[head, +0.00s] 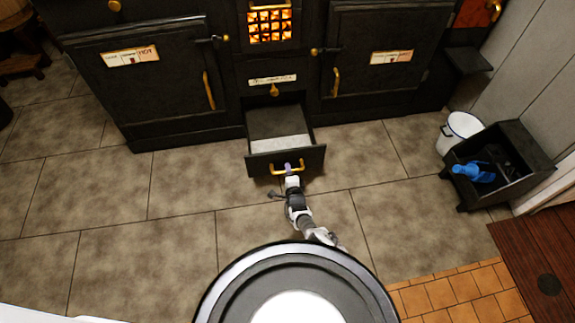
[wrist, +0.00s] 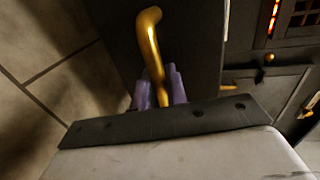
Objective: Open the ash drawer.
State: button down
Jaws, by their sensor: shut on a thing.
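The ash drawer (head: 261,160) is pulled out from the bottom middle of the black stove in the head view. Pale grey ash (head: 280,144) shows inside it. Its brass handle (head: 299,171) is on the drawer front, and the handle also fills the upper middle of the wrist view (wrist: 150,40). My gripper (head: 288,168) is at the middle of the handle. In the wrist view its purple fingertips (wrist: 160,88) sit on both sides of the brass bar, shut on it. The lower part of the fingers is hidden behind a dark plate of my own wrist.
The black stove (head: 225,95) stands behind the drawer, with shut oven doors on both sides and a glowing grate (head: 270,25) above. A white bucket (head: 458,128) and a dark bin (head: 515,180) with a blue thing inside stand at the right. The tiled floor (head: 120,200) is clear at the left.

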jog(key=c, duration=1.5)
grip_release()
jog(key=shift+p+v, duration=4.95)
jog(key=shift+v, duration=1.95)
